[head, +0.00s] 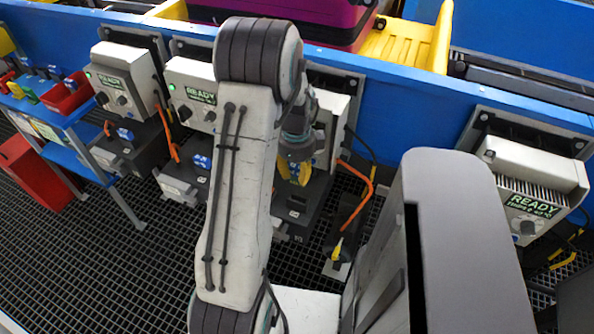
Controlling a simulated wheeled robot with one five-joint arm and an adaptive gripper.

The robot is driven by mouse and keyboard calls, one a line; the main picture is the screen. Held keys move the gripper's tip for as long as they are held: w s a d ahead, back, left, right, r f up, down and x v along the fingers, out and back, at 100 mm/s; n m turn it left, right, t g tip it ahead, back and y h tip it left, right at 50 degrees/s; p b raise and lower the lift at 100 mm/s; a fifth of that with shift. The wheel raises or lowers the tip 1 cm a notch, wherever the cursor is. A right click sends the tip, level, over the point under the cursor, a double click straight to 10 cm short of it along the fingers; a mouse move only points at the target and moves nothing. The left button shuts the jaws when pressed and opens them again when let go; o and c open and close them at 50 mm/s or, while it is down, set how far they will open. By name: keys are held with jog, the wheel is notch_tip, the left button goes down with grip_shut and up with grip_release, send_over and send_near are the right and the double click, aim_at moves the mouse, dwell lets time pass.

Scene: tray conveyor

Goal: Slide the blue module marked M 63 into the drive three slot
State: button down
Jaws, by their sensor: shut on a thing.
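My gripper (293,176) hangs past my upper arm link, in front of the third drive from the left. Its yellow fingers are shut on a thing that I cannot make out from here. The third drive's white box (331,113) is partly covered by my arm. Its dark lower unit (300,209) lies just below and beyond the fingers, with a dark opening in its top. I see no M 63 marking. Blue pieces sit in the lower units of the first drive (124,134) and the second drive (202,161).
Orange cables (357,208) hang beside the drives. A fourth drive (532,190) stands at the right. A blue conveyor wall (420,100) runs behind. Dark grating floor is free at lower left.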

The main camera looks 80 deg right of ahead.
jog(key=b, duration=0.5)
send_over(296, 196)
jog(key=a, duration=0.2)
jog(key=shift+s+d+f, duration=0.1)
jog(key=shift+s+f, duration=0.05)
jog(key=shift+f, duration=1.3)
jog(key=shift+s+d+f, duration=0.1)
jog(key=shift+f, duration=1.35)
jog(key=shift+f+b, duration=2.05)
jog(key=shift+f, duration=0.55)
jog(key=c, duration=0.9)
grip_release()
jog(key=shift+r, duration=0.15)
notch_tip(296, 196, up, 12)
jog(key=shift+f, duration=0.1)
